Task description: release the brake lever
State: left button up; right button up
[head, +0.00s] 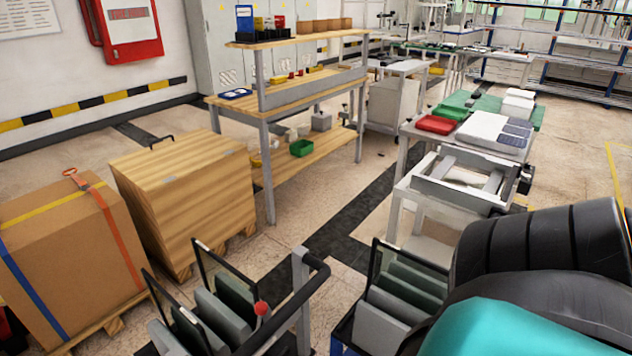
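A red ball knob (262,308) shows at the bottom, just left of a dark curved push handle (300,300) on a grey upright post. It looks like the end of a lever, but its stem is mostly hidden, so I cannot tell the lever's position. The knob stands in front of grey-green panels (226,312) in a rack. Neither of my grippers is in view. A part of my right arm fills the lower right corner and hides what is behind it.
A second rack of panels (414,283) stands right of the handle. A strapped cardboard box (62,250) and a wooden crate (190,200) stand on pallets at the left. A wooden workbench (310,160) and a metal-framed table (410,195) stand beyond, with open floor between them.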

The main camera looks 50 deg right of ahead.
aim_at(261, 307)
jog(key=z, duration=1.25)
jog(key=l, duration=0.8)
jog(key=l+u, duration=0.1)
jog(key=l, duration=0.7)
jog(key=k+l, duration=0.1)
jog(key=l, duration=0.65)
jog(key=k+l+u, duration=0.1)
jog(key=l, duration=0.7)
